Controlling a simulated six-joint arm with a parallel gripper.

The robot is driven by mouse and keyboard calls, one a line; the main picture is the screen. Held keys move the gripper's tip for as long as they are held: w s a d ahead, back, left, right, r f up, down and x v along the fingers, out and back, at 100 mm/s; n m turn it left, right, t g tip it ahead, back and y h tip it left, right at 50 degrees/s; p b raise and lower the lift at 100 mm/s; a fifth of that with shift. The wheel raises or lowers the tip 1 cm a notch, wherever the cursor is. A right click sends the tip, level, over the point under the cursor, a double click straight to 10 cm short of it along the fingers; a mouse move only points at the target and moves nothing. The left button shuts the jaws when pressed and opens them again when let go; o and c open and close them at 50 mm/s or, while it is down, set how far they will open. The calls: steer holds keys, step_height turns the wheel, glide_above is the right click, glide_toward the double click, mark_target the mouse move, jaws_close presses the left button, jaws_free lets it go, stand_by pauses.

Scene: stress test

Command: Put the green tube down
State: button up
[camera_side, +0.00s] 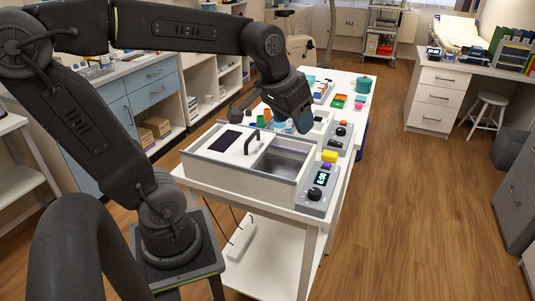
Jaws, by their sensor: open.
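My gripper (303,125) hangs over the far side of a white bench, just beyond a white box-shaped bath (240,178). It is seen from behind and is small in the picture. I cannot make out a green tube in this view; the gripper and arm may hide it. The bath has a lid with a black handle (252,143) on its left part and an open grey basin (285,162) on its right. Orange (267,115) and blue (281,120) small items stand close to the left of my gripper.
A control panel with a lit display (321,179) is on the bath's right end, with a yellow block (329,156) near it. A second device with a dark knob (341,131) stands behind.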

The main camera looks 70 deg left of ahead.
steer(key=s+d+f+m+h, duration=0.1)
steer(key=s+d+f+m, duration=0.2)
steer(key=s+d, duration=0.4)
steer(key=shift+s+t, duration=0.4)
steer(key=shift+s, duration=0.3)
steer(key=shift+a, duration=0.1)
steer(key=shift+c, duration=0.5)
